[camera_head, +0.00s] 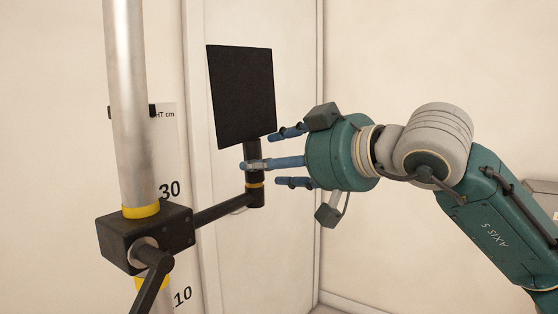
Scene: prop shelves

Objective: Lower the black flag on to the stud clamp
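The black flag (242,96) is a flat dark panel standing upright, slightly tilted, with a short black post (253,151) below it. The stud clamp (145,238) is a black block with a crank handle on the silver pole. Its side arm (225,208) reaches right to a small black socket (255,198) with a yellow ring, in line below the post. My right gripper (265,160) is at the post from the right. One blue finger crosses in front of it; two others end just right of it. Whether they press on it is unclear. My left gripper is not in view.
The silver pole (128,100) stands upright at left, with yellow rings above and below the clamp block. A white height scale (170,190) marked 30 and 10 is behind it. Pale wall panels close off the back. Space below the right gripper looks clear.

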